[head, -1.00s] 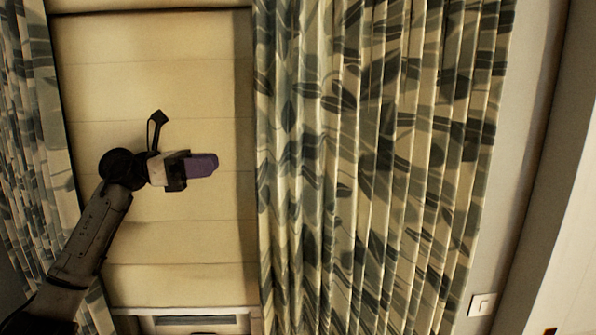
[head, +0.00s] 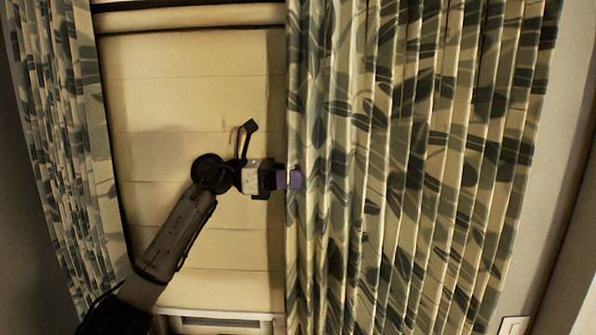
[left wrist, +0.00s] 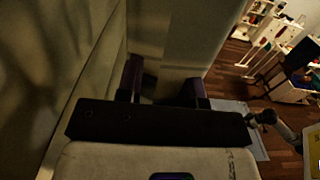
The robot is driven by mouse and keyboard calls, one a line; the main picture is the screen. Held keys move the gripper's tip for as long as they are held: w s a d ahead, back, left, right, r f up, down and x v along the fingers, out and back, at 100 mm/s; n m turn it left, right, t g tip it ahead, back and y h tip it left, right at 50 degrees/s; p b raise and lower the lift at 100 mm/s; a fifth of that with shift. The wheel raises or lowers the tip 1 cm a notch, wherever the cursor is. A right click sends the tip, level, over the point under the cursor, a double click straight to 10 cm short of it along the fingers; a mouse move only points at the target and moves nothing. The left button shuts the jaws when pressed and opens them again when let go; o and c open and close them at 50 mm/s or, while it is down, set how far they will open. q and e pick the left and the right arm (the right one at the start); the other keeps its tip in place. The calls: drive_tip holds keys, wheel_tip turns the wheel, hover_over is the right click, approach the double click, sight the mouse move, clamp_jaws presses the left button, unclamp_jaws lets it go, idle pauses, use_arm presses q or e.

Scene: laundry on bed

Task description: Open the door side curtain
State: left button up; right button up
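The patterned curtain on the right (head: 430,150) hangs in folds across the right half of the head view. I take it as the door side curtain. My left gripper (head: 289,178) is at its left edge at mid-height, with its purple fingers overlapping the edge in the picture. In the left wrist view the two fingers (left wrist: 164,85) stand apart, so it is open. A pale upright surface, perhaps the curtain, is beyond and between them. I cannot tell whether the fingers touch cloth. My right gripper is in neither view.
A pale blind (head: 190,110) covers the window behind my left arm. A second patterned curtain (head: 75,150) hangs at the left. A white switch (head: 514,325) is at the lower right. The left wrist view shows white shelving (left wrist: 262,25) and wooden floor (left wrist: 232,58).

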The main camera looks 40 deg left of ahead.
use_arm(q)
drive_tip(key=shift+w+d, duration=0.4)
drive_tip(key=shift+d, duration=0.15)
drive_tip(key=shift+c, duration=0.5)
clamp_jaws()
